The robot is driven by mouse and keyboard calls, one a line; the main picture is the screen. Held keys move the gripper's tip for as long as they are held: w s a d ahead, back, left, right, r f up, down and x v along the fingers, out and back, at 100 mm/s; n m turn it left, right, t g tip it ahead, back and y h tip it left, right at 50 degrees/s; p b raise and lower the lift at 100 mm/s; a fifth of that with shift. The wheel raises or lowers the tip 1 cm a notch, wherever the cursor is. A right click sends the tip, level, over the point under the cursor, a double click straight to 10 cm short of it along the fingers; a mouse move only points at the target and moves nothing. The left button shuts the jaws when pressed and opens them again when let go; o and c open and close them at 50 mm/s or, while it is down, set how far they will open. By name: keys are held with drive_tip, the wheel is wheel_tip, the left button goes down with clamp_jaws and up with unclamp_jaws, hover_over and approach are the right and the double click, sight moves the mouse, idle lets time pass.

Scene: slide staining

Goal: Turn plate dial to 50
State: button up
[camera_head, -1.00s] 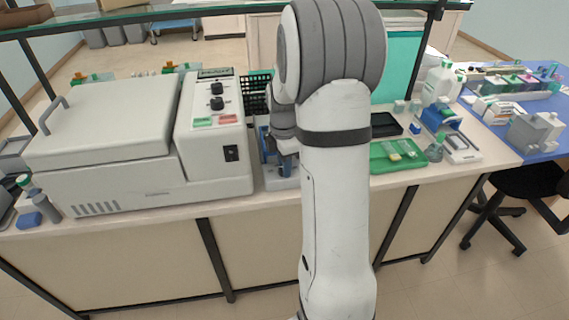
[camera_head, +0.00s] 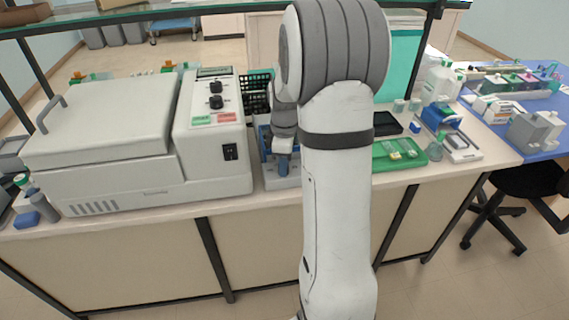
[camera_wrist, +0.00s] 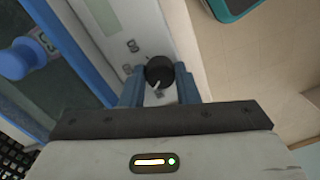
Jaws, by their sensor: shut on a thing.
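In the wrist view, a small black dial (camera_wrist: 158,69) with a white pointer line sits on the pale front face of the plate device (camera_wrist: 112,18). My gripper (camera_wrist: 159,88) has its two blue fingers on either side of the dial, shut on it. Small printed marks stand around the dial, too small to read surely. In the head view, the blue and white plate device (camera_head: 283,181) stands right of the big white machine. My arm hides part of it, and the dial and fingertips cannot be made out there.
The big white machine (camera_head: 100,130) with its own black knobs stands close on the left. A black rack (camera_head: 257,82) is behind. A green tray (camera_head: 385,160) lies right of my arm. In the wrist view, a blue round knob (camera_wrist: 14,64) is at the left.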

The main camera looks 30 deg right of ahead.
drive_tip(key=m, duration=0.6)
drive_tip(key=shift+s+b, duration=0.1)
drive_tip(key=shift+b, duration=0.25)
drive_tip(key=m, duration=0.5)
drive_tip(key=shift+m, duration=0.4)
drive_tip(key=o, duration=1)
drive_tip(key=shift+r, duration=0.1)
wheel_tip(320, 180, up, 8)
drive_tip(key=shift+d+f+b, duration=0.15)
drive_tip(key=shift+b, duration=0.2)
drive_tip(key=shift+s+f, duration=0.1)
